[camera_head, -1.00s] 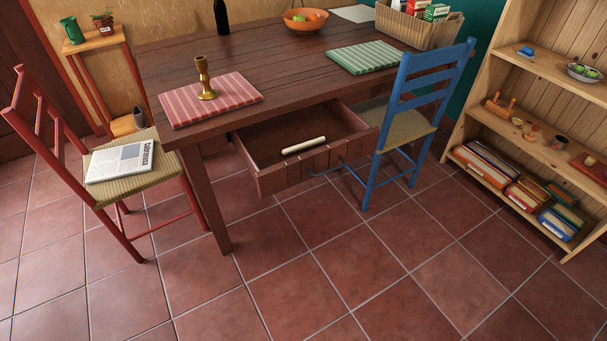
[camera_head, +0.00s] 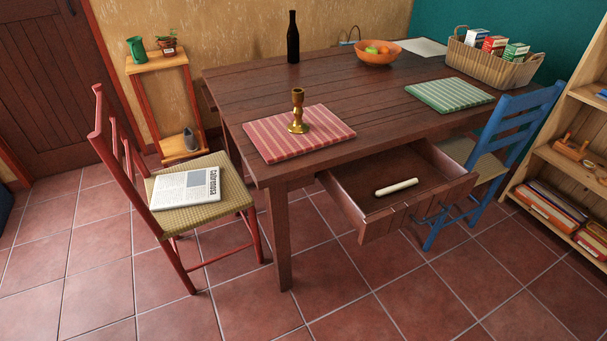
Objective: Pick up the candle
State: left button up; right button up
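A cream-white candle (camera_head: 396,187) lies on its side in the open drawer (camera_head: 361,200) of the dark wooden table, near the drawer's front. A brass candlestick (camera_head: 298,115) stands upright and without a candle on a red striped placemat (camera_head: 268,145) above the drawer, on the table top. Neither of my grippers shows in the head view.
The table (camera_head: 245,88) also bears a green placemat (camera_head: 450,94), a dark bottle (camera_head: 293,38), a fruit bowl (camera_head: 377,58) and a basket (camera_head: 487,66). A red chair (camera_head: 170,238) stands left, a blue chair (camera_head: 512,125) right of the drawer. Tiled floor in front is clear.

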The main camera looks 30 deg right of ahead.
aim_at(396, 188)
jog(key=u, duration=0.4)
jog(key=i, duration=1.55)
jog(key=z, duration=1.25)
jog(key=i, duration=0.55)
jog(key=z, duration=0.55)
